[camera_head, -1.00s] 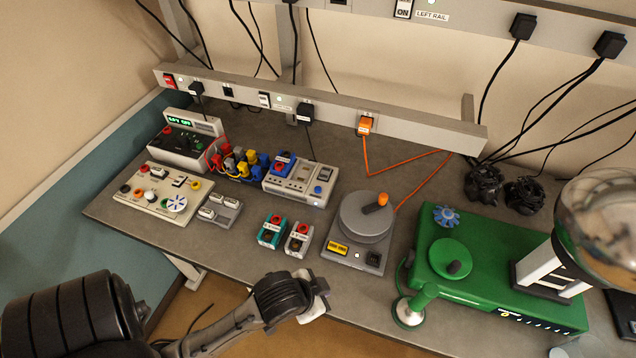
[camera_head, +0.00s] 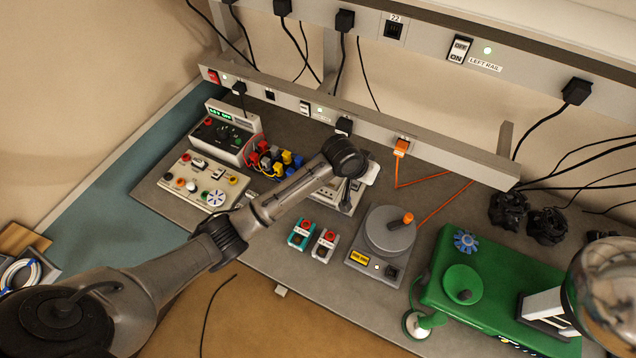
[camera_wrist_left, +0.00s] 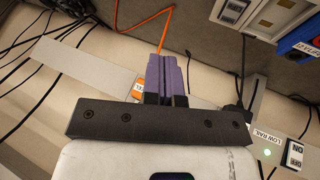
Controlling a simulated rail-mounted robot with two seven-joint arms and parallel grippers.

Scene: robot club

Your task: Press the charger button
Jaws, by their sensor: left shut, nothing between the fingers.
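The charger is the pale grey box (camera_head: 328,198) on the bench below the lower rail. In the head view my left forearm and hand cover most of it, and its button is hidden. In the left wrist view, grey box parts (camera_wrist_left: 236,12) and a blue block (camera_wrist_left: 298,32) show at the top right and appear to belong to it. My left gripper (camera_wrist_left: 168,62) is shut and empty, its purple fingers together. In the head view it hangs over the charger's right part (camera_head: 347,190); I cannot tell whether it touches.
Two small red-button boxes (camera_head: 323,245) stand in front of the charger. A turntable device (camera_head: 388,232) is to the right, with an orange cable (camera_head: 428,215). A control panel (camera_head: 192,190) lies to the left. The lower rail (camera_head: 450,158) runs behind.

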